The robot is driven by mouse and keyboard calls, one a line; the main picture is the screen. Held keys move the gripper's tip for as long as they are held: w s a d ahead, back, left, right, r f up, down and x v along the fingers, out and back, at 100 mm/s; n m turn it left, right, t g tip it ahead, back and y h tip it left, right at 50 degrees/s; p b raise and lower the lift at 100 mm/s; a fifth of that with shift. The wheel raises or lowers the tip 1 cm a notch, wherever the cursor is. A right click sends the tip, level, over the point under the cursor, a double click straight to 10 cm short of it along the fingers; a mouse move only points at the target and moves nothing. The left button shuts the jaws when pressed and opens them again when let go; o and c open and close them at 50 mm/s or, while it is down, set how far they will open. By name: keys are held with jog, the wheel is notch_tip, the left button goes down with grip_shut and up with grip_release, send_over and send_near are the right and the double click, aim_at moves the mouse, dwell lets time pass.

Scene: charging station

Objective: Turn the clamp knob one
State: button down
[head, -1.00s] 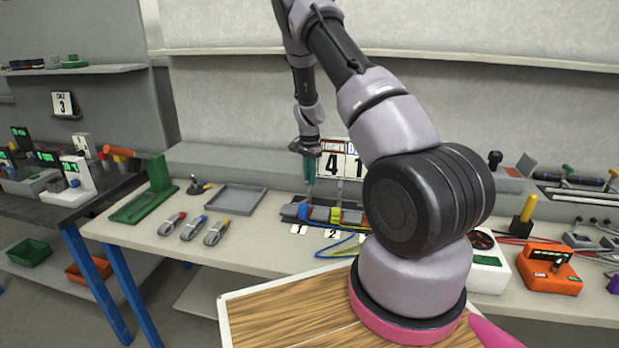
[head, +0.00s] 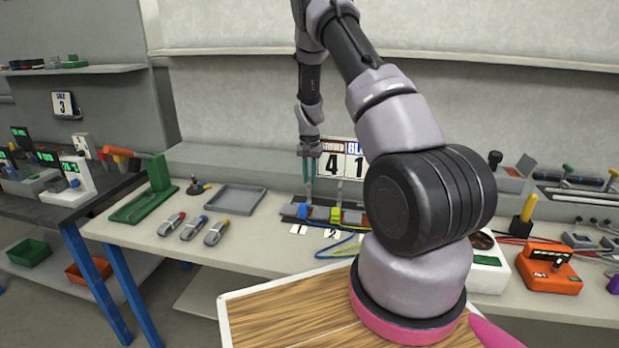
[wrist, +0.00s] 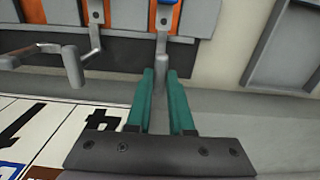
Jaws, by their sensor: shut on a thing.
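My gripper (head: 309,184) has teal fingers and points down over the left end of the clamp bar, at the label 1 (head: 299,230). In the wrist view the fingertips (wrist: 161,73) are shut on the grey upright peg of clamp knob one (wrist: 162,66). Its thin crank arm runs up to the bar, next to a blue piece (wrist: 181,40). A second crank knob (wrist: 73,66), of the neighbouring clamp, stands free to the left. In the head view a blue block (head: 305,212) and a yellow-green block (head: 335,215) sit on the bar; small parts of the knob are hidden there.
A number sign (head: 342,160) stands just behind the clamps. An empty grey tray (head: 236,199) lies to the left, with several small handled tools (head: 193,228) in front of it. A green stand (head: 150,195) is farther left. Cables (head: 345,247) lie in front of the bar.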

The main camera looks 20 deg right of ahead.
dwell(0.3)
jog(key=c, duration=0.8)
grip_release()
notch_tip(320, 180, up, 11)
